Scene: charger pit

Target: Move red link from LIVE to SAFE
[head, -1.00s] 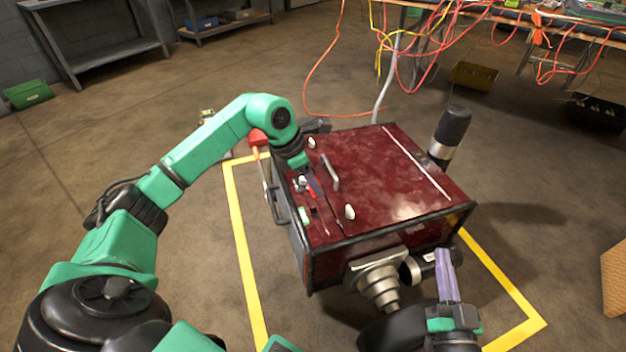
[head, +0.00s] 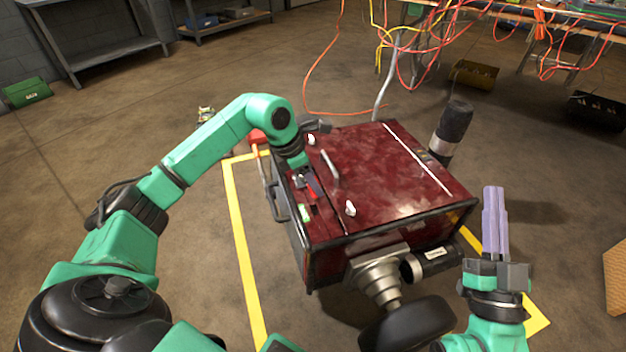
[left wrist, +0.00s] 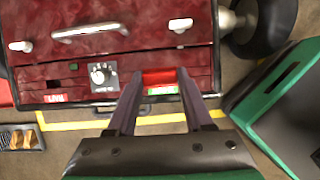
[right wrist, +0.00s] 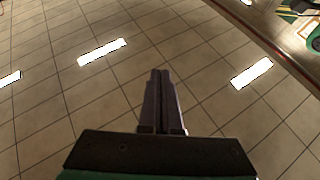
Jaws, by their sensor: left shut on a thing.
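The dark red box (head: 385,180) stands on the floor, with a switch panel along its left edge. My left gripper (left wrist: 160,75) is shut on the red link (left wrist: 160,79), which lies between its fingertips. The link is at the green label (left wrist: 162,90), apparently SAFE. The red label (left wrist: 55,98), apparently LIVE, is further left, past a round dial (left wrist: 101,75). I cannot tell whether the link is fully seated. In the head view the link (head: 312,187) shows as a small red patch by my left wrist. My right gripper (head: 494,205) is shut and empty, right of the box.
White knobs and a bar handle (head: 330,169) stand up from the box top. A black cylinder (head: 452,130) stands at its far right corner. A wheel (head: 408,325) is at the front. Yellow tape (head: 242,255) marks the floor. Cables hang from a bench (head: 590,28) behind.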

